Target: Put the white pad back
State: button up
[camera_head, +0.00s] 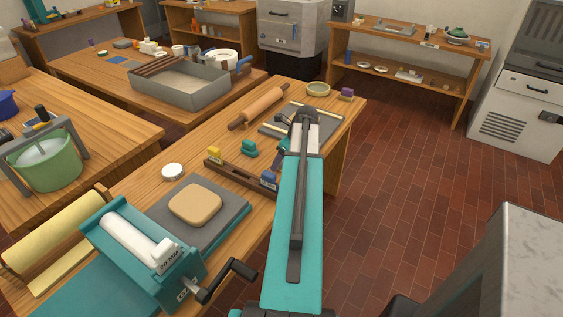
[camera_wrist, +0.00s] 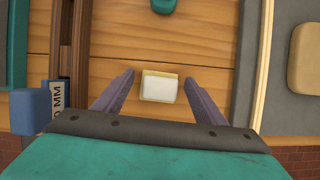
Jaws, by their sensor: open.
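The white pad (camera_wrist: 159,87) shows in the wrist view as a small block with a white top and a pale yellow edge, over the wooden bench. My gripper (camera_wrist: 159,77) is open, with one finger on each side of it and visible gaps between. I cannot tell how far the fingertips are above the bench. In the head view my arm hides the pad and fingers. The dark wooden rack (camera_wrist: 76,45) runs along the left of the wrist view. It also shows in the head view (camera_head: 240,177), with a yellow block (camera_head: 215,154) and a blue block (camera_head: 269,179) at its ends.
A teal block (camera_head: 249,147) lies beside the rack. A grey board (camera_wrist: 292,100) with a pale strip and a tan slab lies right of the pad in the wrist view. A rolling pin (camera_head: 260,105) and purple block (camera_head: 346,93) are farther along; a crank roller (camera_head: 145,250) stands nearer.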

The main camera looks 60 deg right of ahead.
jog(key=b+v, duration=0.2)
jog(key=v, duration=1.1)
jog(key=shift+r, duration=0.35)
dwell(0.6)
